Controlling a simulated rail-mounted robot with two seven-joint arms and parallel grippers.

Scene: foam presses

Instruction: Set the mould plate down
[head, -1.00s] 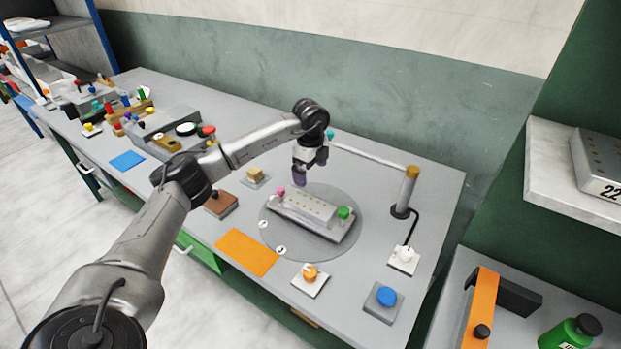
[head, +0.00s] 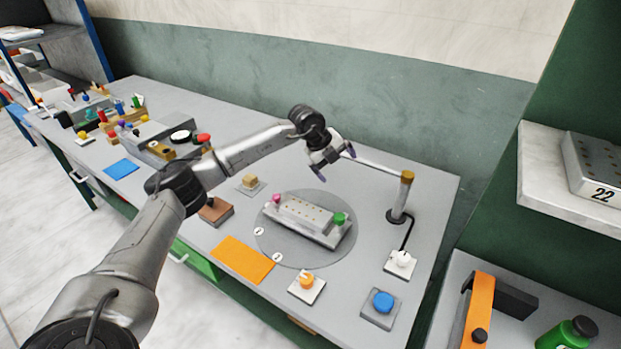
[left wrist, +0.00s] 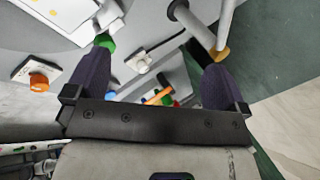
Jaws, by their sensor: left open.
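A pale grey mould plate (head: 304,213) with rows of small brass dots lies on its base on the round grey disc (head: 277,252). A pink knob (head: 276,200) stands at the base's left end and a green knob (head: 340,218) at its right end. My left gripper (head: 333,170) is above and behind the plate, apart from it, open and empty. In the left wrist view its two dark fingers (left wrist: 152,60) are spread wide. The green knob and part of the plate (left wrist: 62,18) show beyond the left finger. My right gripper is out of view.
A post with a brass cap (head: 407,177) and a thin arm stands behind right, close to my left gripper. An orange knob (head: 306,280), a white knob (head: 401,259) and a blue button (head: 383,302) sit in front. Another plate marked 22 (head: 590,170) lies on the right shelf.

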